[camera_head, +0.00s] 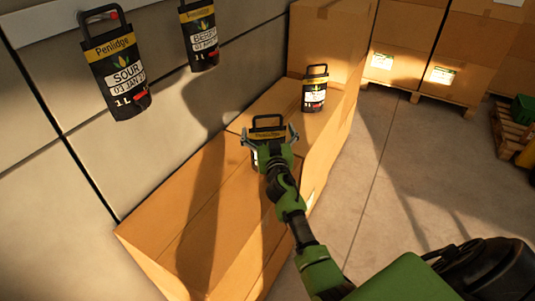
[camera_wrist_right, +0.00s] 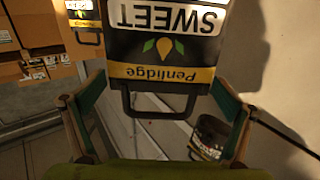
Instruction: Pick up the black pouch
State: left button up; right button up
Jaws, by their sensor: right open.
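A black pouch with a yellow Penlidge band and a loop handle (camera_head: 268,122) stands on the cardboard boxes. My right gripper (camera_head: 269,136) is open, with one finger at each side of this pouch. In the right wrist view the pouch (camera_wrist_right: 165,45) appears upside down with the label SWEET. Its handle lies between the spread fingers of my right gripper (camera_wrist_right: 160,108), and I see no finger closed on it. The gripper and arm hide the pouch's lower part in the head view. My left gripper is not in view.
Another black pouch (camera_head: 315,90) stands farther back on the boxes (camera_head: 185,225). A SOUR pouch (camera_head: 118,75) and a second pouch (camera_head: 201,38) hang by the wall at left. Stacked cartons (camera_head: 405,40) stand at the back.

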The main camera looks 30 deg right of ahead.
jog(key=shift+s, duration=0.1)
jog(key=c, duration=2.1)
jog(key=shift+r, duration=0.25)
jog(key=shift+c, duration=0.6)
